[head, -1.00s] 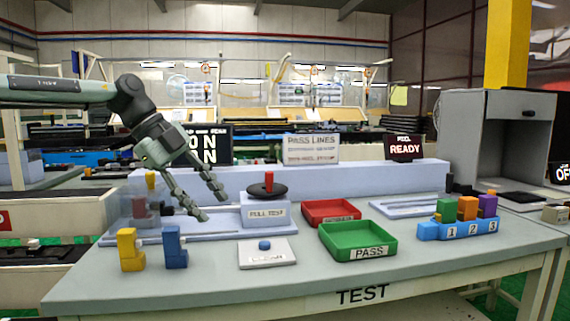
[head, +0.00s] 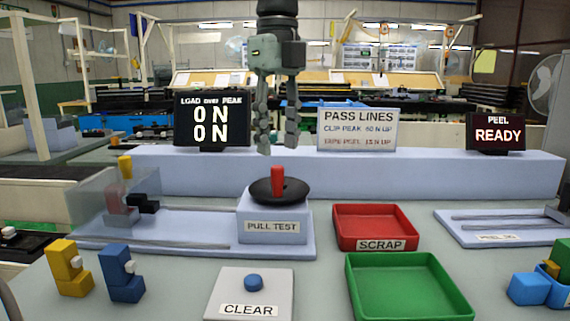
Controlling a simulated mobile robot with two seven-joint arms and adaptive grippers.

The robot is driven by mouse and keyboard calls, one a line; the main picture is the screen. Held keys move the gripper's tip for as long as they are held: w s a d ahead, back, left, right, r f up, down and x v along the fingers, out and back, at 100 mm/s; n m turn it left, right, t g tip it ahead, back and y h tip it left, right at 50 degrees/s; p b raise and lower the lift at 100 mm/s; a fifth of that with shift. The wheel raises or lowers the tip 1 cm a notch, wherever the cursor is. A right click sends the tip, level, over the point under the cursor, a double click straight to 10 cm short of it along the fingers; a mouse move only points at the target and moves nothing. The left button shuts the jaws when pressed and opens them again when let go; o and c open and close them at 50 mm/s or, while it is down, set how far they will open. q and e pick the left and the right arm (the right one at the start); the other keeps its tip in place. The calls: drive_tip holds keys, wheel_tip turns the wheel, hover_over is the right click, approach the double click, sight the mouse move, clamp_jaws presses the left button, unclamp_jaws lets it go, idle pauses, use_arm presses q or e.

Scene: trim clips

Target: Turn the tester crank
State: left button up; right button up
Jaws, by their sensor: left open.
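The tester crank is a black disc (head: 265,191) with an upright red handle (head: 277,181). It sits on top of the pale block labelled PULL TEST (head: 272,225) in the head view. My left gripper (head: 277,150) hangs fingers down above the crank, nearly over the red handle. It is open and empty, with a visible gap between its fingertips and the handle top. My right gripper is not in view. The load display (head: 213,120) behind reads 0 N over 0 N.
A clear guard (head: 90,190) covers the rig's left end. Yellow (head: 66,265) and blue (head: 121,272) clips stand front left. A CLEAR button (head: 254,282) is in front. Red SCRAP (head: 345,240) and green (head: 362,300) trays stand to the right, near the peel rig (head: 470,238).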

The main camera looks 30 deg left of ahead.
sight(278, 167)
use_arm(q)
wheel_tip(278, 167, down, 6)
drive_tip(key=shift+r, duration=0.1)
clamp_jaws()
idle(0.4)
